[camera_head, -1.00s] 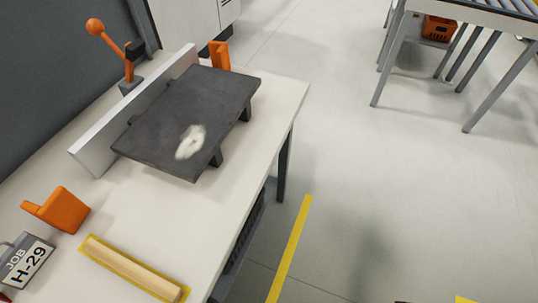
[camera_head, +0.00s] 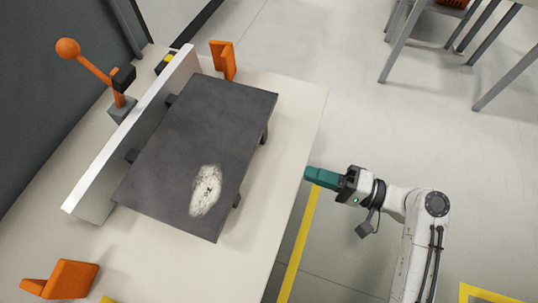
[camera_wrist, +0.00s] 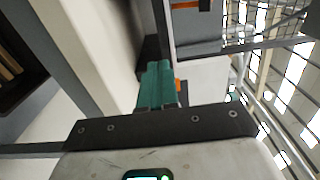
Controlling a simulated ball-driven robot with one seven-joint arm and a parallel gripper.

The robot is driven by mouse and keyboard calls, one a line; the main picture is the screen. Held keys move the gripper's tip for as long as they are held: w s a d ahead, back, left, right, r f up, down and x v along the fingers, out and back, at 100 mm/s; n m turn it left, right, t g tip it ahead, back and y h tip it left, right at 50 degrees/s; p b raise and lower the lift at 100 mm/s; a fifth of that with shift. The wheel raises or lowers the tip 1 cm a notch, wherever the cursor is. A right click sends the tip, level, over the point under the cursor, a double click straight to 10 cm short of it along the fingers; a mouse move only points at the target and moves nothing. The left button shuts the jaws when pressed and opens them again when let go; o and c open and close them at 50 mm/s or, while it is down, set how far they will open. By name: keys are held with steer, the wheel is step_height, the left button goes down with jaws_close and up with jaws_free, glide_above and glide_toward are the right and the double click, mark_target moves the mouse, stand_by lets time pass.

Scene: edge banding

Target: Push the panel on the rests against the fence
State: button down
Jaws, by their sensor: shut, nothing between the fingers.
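The dark grey panel (camera_head: 205,140) with a pale worn patch lies flat on dark rests (camera_head: 133,155) on the bench. The pale fence (camera_head: 140,125) stands along its left side. A narrow gap shows between panel and fence, with rest ends visible in it. My gripper (camera_head: 312,175) has green fingers, shut and empty. It is right of the panel, by the bench's right edge, apart from the panel and pointing toward it. The fingers also show in the wrist view (camera_wrist: 157,85), pressed together.
Orange stops stand at the far end (camera_head: 222,60) and near end (camera_head: 68,280) of the bench (camera_head: 290,130). An orange-handled lever clamp (camera_head: 95,70) stands behind the fence.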

steer(key=p+x, duration=0.2)
steer(key=x, duration=0.9)
steer(key=shift+s+a, duration=0.1)
steer(key=shift+a+p, duration=0.25)
steer(key=shift+p, duration=0.05)
